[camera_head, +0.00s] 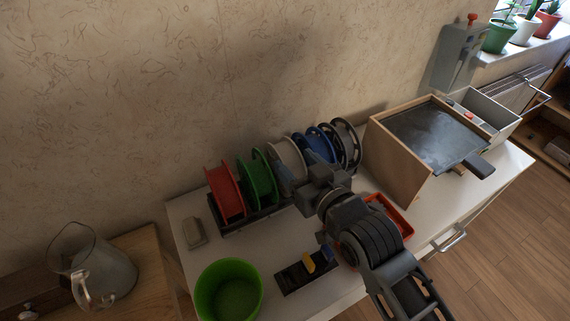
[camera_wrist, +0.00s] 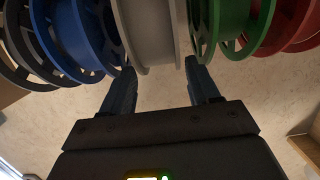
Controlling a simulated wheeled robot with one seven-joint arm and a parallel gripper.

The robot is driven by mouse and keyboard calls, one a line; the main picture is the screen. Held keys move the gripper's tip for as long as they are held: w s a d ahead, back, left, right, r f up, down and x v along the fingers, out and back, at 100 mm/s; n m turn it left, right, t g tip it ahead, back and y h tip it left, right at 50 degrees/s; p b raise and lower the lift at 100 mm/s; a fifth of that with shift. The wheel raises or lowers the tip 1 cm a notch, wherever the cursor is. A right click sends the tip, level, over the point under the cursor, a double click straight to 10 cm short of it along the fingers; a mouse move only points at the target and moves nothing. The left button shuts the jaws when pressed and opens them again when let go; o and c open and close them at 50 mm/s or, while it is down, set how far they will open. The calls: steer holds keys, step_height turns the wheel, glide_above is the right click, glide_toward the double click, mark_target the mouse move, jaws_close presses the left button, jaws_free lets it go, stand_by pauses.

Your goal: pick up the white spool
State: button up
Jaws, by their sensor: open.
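The white spool (camera_head: 287,154) stands upright in a rack row between the green spool and the blue spool. It also fills the top middle of the wrist view (camera_wrist: 151,30). My gripper (camera_head: 294,188) is at the front of the row, by the white spool; its fingertips are partly hidden in the head view. In the wrist view my gripper (camera_wrist: 160,80) is open, with one finger on each side of the white spool's lower edge. I cannot tell whether the fingers touch it.
The green spool (camera_head: 257,178) and red spool (camera_head: 224,192) stand on one side, blue (camera_head: 322,144) and black (camera_head: 346,143) spools on the other. A green bowl (camera_head: 229,290), red tray (camera_head: 393,214) and wooden box (camera_head: 398,160) share the white tabletop. A glass jug (camera_head: 92,270) stands left.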

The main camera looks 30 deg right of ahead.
mark_target(285, 154)
steer(key=w, duration=0.3)
steer(key=w+f, duration=0.1)
steer(key=w, duration=0.1)
steer(key=shift+w, duration=0.25)
steer(key=c, duration=1)
